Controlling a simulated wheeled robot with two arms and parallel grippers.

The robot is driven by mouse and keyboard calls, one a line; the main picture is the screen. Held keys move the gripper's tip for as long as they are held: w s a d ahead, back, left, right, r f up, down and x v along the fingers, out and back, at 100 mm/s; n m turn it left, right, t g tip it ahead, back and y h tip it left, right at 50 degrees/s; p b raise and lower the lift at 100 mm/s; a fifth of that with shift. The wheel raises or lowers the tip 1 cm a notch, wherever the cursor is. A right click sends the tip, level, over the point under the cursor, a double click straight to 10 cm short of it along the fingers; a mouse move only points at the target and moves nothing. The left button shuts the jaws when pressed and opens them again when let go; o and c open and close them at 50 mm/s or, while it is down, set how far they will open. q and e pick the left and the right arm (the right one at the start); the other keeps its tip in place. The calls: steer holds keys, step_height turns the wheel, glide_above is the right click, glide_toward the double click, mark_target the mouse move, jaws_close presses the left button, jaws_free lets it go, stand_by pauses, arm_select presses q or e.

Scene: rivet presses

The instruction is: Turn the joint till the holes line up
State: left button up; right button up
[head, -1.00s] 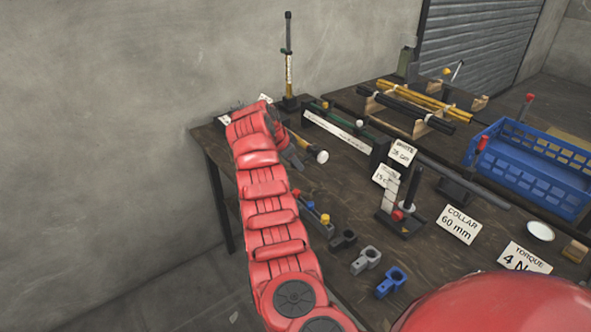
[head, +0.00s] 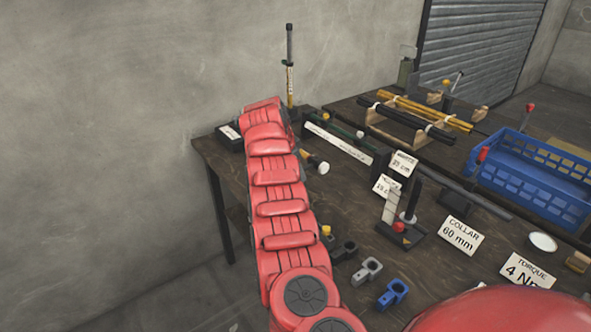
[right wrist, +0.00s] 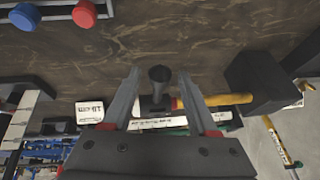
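Loose eye-ended joint pieces lie at the table's front edge in the head view: a grey one (head: 367,270), a blue one (head: 393,293) and a black one (head: 345,249). I cannot tell which piece is the joint, or see any holes lining up. In the right wrist view my right gripper (right wrist: 159,74) is open. Its fingers stand apart on either side of a black upright knob (right wrist: 158,84), with gaps showing. A yellow handle with a red collar (right wrist: 230,99) lies just right of it. My extended red arm hides its own gripper in the head view. My left gripper is not visible.
A black box (right wrist: 264,82) stands right of the gripper. Red (right wrist: 84,14) and blue (right wrist: 25,17) caps are at upper left. A black post on a stand (head: 413,198), a blue crate (head: 530,175) and label cards occupy the table's right. A wall is behind.

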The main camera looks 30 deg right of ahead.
stand_by(0.3)
steer(key=v, duration=1.7)
steer(key=shift+r, duration=0.2)
steer(key=shift+w, duration=0.1)
